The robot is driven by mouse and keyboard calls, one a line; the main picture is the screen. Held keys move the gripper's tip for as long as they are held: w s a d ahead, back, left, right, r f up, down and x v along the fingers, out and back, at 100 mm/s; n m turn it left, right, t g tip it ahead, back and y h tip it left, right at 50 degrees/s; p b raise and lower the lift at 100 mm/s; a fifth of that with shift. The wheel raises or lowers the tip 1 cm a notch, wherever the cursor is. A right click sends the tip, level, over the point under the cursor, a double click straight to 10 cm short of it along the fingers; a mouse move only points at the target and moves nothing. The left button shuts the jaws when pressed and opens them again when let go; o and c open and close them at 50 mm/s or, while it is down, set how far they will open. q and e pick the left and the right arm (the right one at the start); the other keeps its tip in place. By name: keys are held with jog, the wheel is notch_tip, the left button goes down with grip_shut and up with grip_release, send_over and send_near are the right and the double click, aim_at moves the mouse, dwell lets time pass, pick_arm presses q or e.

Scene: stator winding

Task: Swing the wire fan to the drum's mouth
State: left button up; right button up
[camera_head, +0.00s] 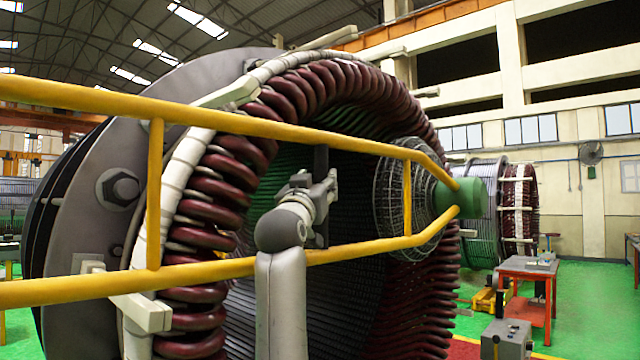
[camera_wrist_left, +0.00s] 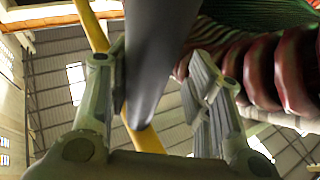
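The wire fan (camera_head: 408,200) is a round wire cage with a green motor (camera_head: 460,207). It hangs at the end of a yellow tubular boom (camera_head: 380,245), in front of the right side of the drum's opening. The drum (camera_head: 80,195) is the large stator ringed with dark red coils. A dark upright bar (camera_head: 321,160) joins the boom's two yellow tubes. My left gripper (camera_head: 318,188) is at this bar. My right gripper is not in view.
A red table (camera_head: 528,272) and a grey box (camera_head: 507,338) stand on the green floor at right. A second, smaller stator (camera_head: 518,205) stands behind. The yellow boom crosses the view in front of the drum. Open floor shows at far right.

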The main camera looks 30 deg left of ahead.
pick_arm(q)
jog(key=shift+d+r, duration=0.15)
jog(key=shift+s+d, duration=0.1)
jog(key=shift+d, duration=0.05)
jog(key=v, duration=1.2)
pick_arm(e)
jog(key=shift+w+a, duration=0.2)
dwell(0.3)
